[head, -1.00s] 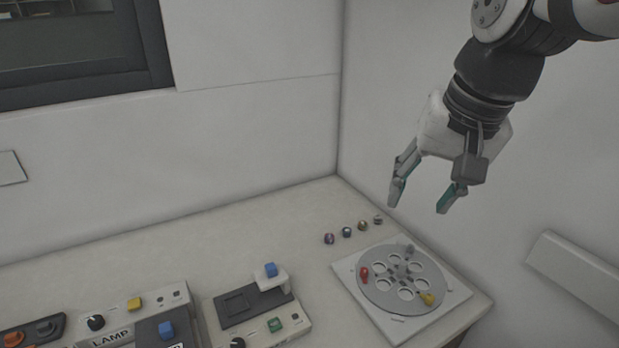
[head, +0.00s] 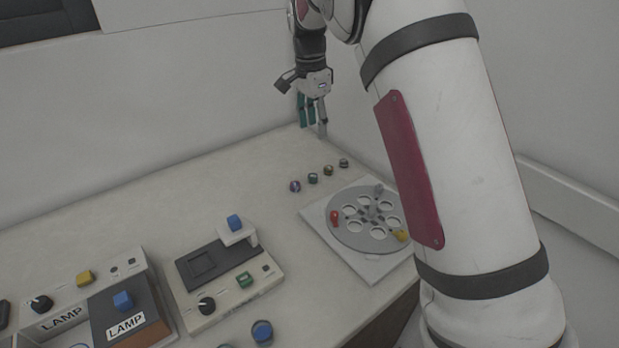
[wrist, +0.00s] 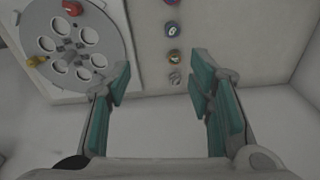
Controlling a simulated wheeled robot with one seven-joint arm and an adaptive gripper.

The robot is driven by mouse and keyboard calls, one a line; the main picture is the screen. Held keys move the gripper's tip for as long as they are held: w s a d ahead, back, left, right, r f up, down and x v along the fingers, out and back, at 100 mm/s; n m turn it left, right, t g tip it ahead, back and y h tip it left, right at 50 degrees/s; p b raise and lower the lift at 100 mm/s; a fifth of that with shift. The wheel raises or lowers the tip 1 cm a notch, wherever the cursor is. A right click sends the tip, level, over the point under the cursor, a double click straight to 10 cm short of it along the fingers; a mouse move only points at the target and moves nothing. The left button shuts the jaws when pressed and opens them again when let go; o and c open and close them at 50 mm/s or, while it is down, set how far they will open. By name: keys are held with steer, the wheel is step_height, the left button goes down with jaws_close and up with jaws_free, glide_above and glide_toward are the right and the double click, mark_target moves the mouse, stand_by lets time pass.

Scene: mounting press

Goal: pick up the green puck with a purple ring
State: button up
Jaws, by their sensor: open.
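Several small pucks stand in a row on the bench, too small for me to be sure which is green with a purple ring. In the head view, the leftmost puck (head: 295,186) looks purple; beside it are a dark green puck (head: 313,178), another greenish puck (head: 328,170) and a greyish puck (head: 344,163). In the wrist view, the greenish puck (wrist: 173,56) and the greyish puck (wrist: 175,78) show beyond the fingers, and the top one is cut off. My gripper (head: 313,127) is open and empty, above and behind the row; its teal-padded fingers (wrist: 160,108) are wide apart.
A grey disc with round holes (head: 346,233) lies on a white plate right of the row, with red and yellow knobs. Control boxes (head: 215,295) with buttons stand at the front left. Walls rise behind the bench. My arm covers the right side.

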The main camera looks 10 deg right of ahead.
mark_target(313, 176)
steer(key=shift+m+h, duration=0.3)
steer(key=shift+m, duration=0.2)
steer(key=w+f+b, duration=0.1)
steer(key=f, duration=0.5)
steer(key=w+f+b, duration=0.1)
steer(key=f, duration=0.4)
steer(key=w+f, duration=0.1)
steer(key=f, duration=0.5)
steer(key=shift+w+d+f+b, duration=0.1)
steer(key=shift+d+f+b, duration=0.1)
steer(key=shift+f+b, duration=0.2)
steer(key=c, duration=1)
